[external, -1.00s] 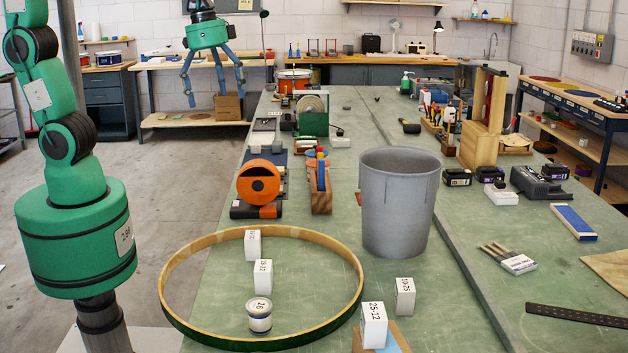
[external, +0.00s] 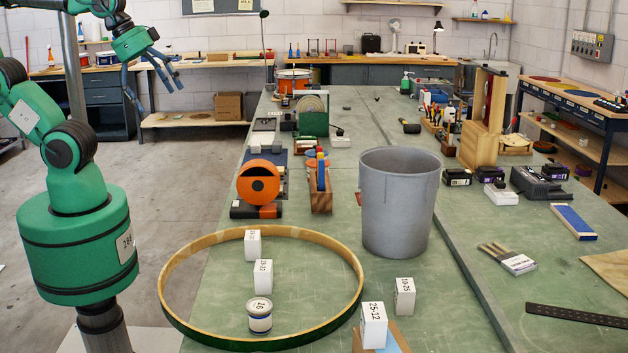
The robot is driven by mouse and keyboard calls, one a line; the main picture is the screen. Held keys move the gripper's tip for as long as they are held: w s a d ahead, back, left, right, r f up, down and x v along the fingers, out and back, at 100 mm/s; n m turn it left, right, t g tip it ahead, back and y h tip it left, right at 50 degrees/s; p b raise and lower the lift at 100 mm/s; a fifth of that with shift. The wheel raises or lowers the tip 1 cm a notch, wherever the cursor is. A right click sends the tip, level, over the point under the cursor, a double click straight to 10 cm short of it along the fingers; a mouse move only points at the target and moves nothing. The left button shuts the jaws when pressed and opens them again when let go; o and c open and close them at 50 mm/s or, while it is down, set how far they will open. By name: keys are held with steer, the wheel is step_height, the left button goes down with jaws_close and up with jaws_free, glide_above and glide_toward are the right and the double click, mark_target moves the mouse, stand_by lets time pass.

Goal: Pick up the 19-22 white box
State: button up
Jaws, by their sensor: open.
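Several small white boxes with black numbers stand on the green bench. The one that seems to read 19-22 (external: 263,276) stands upright inside a wooden hoop (external: 362,283); its small print is hard to read. Behind it in the hoop is another white box (external: 253,246) with an unclear label. A white round tin marked 16 (external: 260,318) stands in front of it. A box marked 10-25 (external: 405,297) and one marked 25-12 (external: 373,326) stand right of the hoop. My gripper (external: 157,98) is open and empty, high up and left of the bench, far from the boxes.
A tall grey bin (external: 399,205) stands on the bench behind the 10-25 box. An orange tape roll (external: 259,183) and a wooden tool holder (external: 320,198) stand behind the hoop. The hoop's rim surrounds the boxes inside it. The space above them is clear.

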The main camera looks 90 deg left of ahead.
steer(key=c, duration=0.7)
